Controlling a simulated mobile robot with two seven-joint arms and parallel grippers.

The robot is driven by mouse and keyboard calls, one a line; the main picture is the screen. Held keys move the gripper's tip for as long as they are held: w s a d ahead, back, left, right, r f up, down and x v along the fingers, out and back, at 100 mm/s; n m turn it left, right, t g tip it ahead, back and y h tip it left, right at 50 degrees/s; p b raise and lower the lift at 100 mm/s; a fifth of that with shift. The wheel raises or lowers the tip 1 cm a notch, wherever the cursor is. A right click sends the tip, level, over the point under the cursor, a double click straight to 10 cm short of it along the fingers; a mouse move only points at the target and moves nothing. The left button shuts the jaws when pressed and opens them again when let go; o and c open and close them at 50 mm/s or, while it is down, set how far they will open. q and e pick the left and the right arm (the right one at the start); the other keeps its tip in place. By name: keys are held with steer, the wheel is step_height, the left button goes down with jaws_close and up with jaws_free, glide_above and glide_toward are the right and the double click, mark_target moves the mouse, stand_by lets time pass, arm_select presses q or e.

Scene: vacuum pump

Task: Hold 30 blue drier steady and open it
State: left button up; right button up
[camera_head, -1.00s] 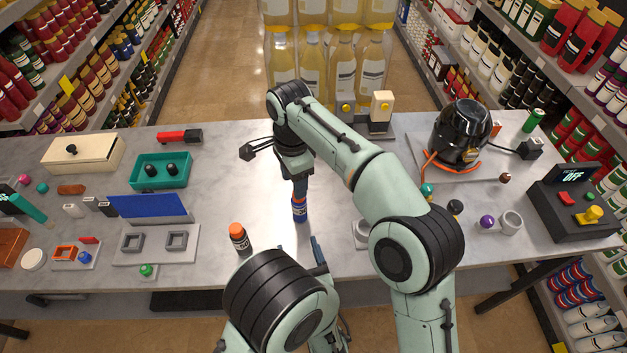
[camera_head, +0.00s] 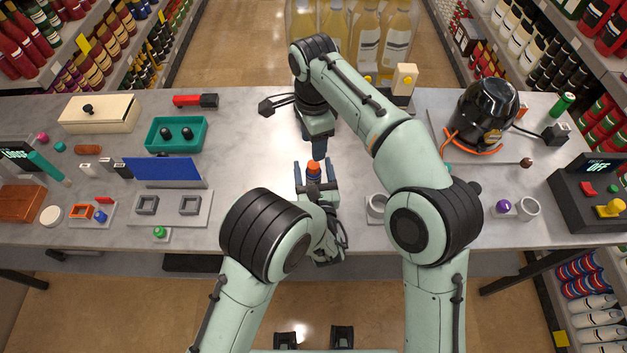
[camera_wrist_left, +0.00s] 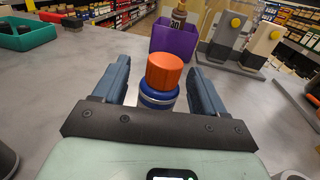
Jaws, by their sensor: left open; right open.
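The blue drier, a small bottle with an orange cap (camera_head: 314,168), stands upright on the grey table. In the left wrist view its blue body (camera_wrist_left: 158,98) shows below the orange cap. My left gripper (camera_head: 314,175) is open, its two fingers on either side of the drier. In the left wrist view there is a visible gap between each finger and the bottle. My right gripper (camera_head: 318,153) points down just behind and above the cap in the head view, empty; its fingers overlap there. The lower part of the drier is hidden by my left gripper.
A blue panel (camera_head: 165,173) and a grey fixture with square sockets (camera_head: 168,205) lie to the left. A teal tray (camera_head: 176,146) is farther back. A black pot (camera_head: 484,112) stands at the right. A purple container (camera_wrist_left: 175,42) is behind the drier in the left wrist view.

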mark_target(313, 164)
arm_select(q)
steer(key=shift+w+a, duration=0.1)
steer(key=shift+w, duration=0.55)
jaws_close()
arm_select(e)
steer(key=m, duration=0.3)
steer(key=shift+m, duration=0.3)
steer(key=shift+f+m, duration=0.2)
steer(key=shift+m, duration=0.1)
step_height(313, 164, down, 8)
steer(key=shift+r, duration=0.15)
